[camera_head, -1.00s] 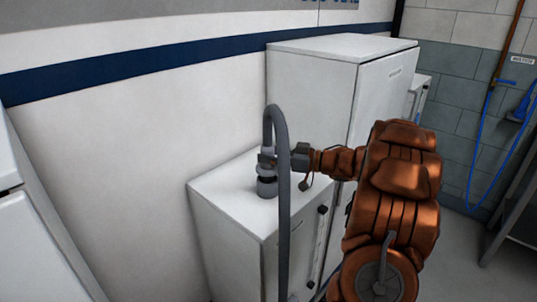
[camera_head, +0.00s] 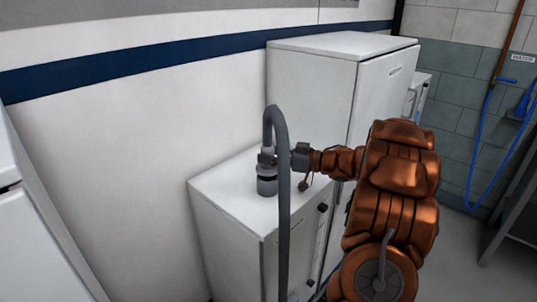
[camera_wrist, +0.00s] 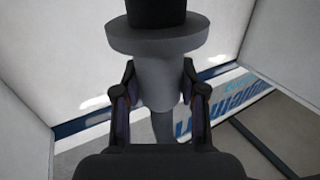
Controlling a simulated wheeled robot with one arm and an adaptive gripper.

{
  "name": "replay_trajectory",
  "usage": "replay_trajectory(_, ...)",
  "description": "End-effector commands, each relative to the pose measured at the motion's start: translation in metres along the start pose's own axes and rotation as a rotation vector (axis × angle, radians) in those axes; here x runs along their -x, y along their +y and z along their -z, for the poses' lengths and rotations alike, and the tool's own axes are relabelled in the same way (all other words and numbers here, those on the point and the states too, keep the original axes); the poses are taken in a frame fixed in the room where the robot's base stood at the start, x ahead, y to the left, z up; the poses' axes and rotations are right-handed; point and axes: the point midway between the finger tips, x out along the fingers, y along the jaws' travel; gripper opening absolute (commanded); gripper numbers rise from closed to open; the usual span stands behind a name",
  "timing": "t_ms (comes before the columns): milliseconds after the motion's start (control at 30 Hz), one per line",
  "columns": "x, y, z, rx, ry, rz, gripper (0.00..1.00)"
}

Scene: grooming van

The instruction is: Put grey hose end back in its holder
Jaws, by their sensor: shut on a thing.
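The grey hose (camera_head: 283,215) rises in front of the low white cabinet, bends over in a tight loop and comes down to its end (camera_head: 268,146). My gripper (camera_head: 268,159) is shut around the hose end from the right, holding it roughly upright. Just below is the grey holder (camera_head: 266,187) on the cabinet top, with a dark band between the two. I cannot tell whether the end is inside the holder or just above it. In the wrist view, my gripper (camera_wrist: 158,95) has a finger on each side of the grey hose end (camera_wrist: 155,72), beside a wide grey flange and dark cylinder.
The low white cabinet (camera_head: 235,198) has bare top around the holder. A taller white cabinet (camera_head: 310,85) stands close behind and to the right. The white wall (camera_head: 130,150) is behind. A blue hose (camera_head: 477,150) hangs at the far right.

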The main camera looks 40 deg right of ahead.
Motion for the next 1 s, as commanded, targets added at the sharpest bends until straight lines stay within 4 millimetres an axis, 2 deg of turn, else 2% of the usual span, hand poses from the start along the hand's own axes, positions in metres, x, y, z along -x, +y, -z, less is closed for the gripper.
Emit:
replay_trajectory(400, 0.0002, 0.0002, -0.0047, 0.0, 0.001, -0.001, 0.0)
replay_trajectory(433, 0.0002, 0.0002, -0.0044, 0.0, 0.001, -0.001, 0.44)
replay_trajectory(700, 0.0001, 0.0, -0.0045, 0.0, 0.0, 0.0, 0.71)
replay_trajectory(1000, 0.0009, 0.0, -0.005, 0.0, 0.0, 0.0, 0.71)
